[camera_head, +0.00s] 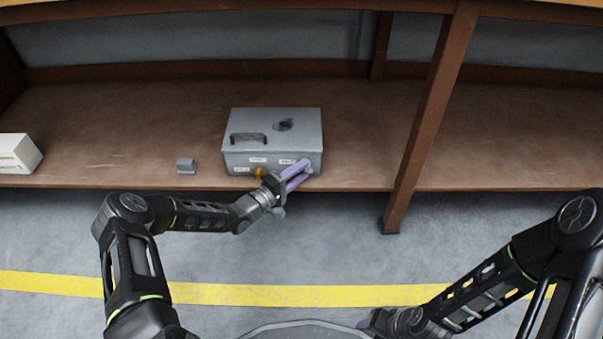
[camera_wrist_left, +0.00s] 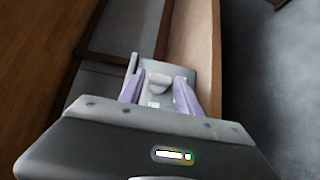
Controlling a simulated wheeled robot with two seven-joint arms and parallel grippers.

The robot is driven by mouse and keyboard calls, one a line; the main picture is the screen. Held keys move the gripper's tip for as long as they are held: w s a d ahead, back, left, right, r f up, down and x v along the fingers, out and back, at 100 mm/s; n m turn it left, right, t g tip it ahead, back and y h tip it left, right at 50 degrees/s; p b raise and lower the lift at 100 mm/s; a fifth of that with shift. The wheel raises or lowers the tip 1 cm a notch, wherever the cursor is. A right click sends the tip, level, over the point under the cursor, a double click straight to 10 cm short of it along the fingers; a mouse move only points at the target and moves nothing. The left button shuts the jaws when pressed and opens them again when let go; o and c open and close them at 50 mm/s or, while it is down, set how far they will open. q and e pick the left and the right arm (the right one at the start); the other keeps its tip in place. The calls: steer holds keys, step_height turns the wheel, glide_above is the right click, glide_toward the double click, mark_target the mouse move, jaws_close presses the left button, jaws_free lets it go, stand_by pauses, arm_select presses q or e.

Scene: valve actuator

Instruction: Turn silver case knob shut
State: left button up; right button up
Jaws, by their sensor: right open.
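The silver case (camera_head: 272,125) stands on the brown shelf, with a dark handle on its lid and labels on its front. A silver knob (camera_wrist_left: 158,80) shows in the left wrist view, between the two purple fingers of my left gripper (camera_wrist_left: 158,93). In the head view my left gripper (camera_head: 303,173) is at the right part of the case's front, and its fingers largely hide the knob. The fingers look apart, with small gaps beside the knob; contact is hard to tell. My right gripper (camera_head: 372,324) is open, low in the head view, far from the case.
An orange knob (camera_head: 259,173) is on the case front, left of my left gripper. A small grey block (camera_head: 186,166) lies left of the case, and a white box (camera_head: 17,153) stands at the far left. A brown post (camera_head: 432,115) rises right of the case.

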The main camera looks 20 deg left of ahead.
arm_select(q)
steer(key=shift+w+d, duration=0.15)
steer(key=shift+w, duration=0.1)
jaws_close()
stand_by(0.3)
